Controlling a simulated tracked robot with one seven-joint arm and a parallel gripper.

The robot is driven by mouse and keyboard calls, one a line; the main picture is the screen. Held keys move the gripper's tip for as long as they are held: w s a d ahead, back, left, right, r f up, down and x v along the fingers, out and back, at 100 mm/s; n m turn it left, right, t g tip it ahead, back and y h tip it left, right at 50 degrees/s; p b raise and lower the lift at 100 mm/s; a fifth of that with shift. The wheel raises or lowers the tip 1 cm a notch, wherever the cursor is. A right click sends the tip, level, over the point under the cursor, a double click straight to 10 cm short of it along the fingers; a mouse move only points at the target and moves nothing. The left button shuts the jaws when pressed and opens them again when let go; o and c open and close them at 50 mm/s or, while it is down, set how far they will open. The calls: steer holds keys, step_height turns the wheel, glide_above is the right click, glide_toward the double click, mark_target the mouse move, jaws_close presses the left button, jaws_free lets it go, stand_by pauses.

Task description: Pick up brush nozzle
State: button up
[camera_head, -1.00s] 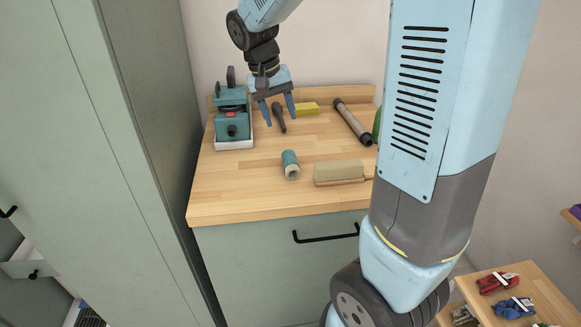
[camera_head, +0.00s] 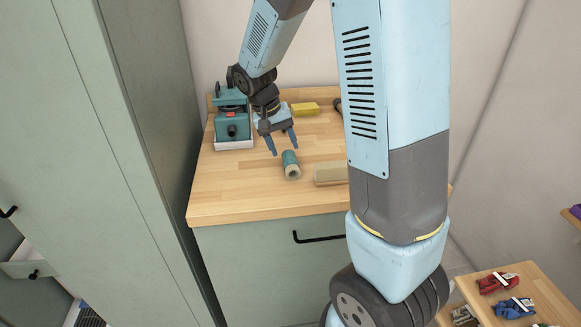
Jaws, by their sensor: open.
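The brush nozzle appears to be the short teal cylinder with a pale front end (camera_head: 291,167), lying on the wooden worktop. My gripper (camera_head: 283,149) is open and points down, its two blue fingers apart with nothing between them. The fingertips show just behind the nozzle's far end, overlapping it closely in the picture. I cannot tell their exact height or whether they touch it.
A teal machine (camera_head: 232,122) stands on a white base at the back left. A beige block-shaped brush (camera_head: 330,174) lies right of the nozzle, partly hidden by my arm. The worktop (camera_head: 235,190) is clear at front left.

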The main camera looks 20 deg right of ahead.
mark_target(288, 157)
steer(key=shift+x, duration=2.65)
steer(key=shift+w, duration=0.1)
steer(key=shift+a, duration=0.1)
steer(key=c, duration=0.7)
steer(key=shift+o, duration=0.2)
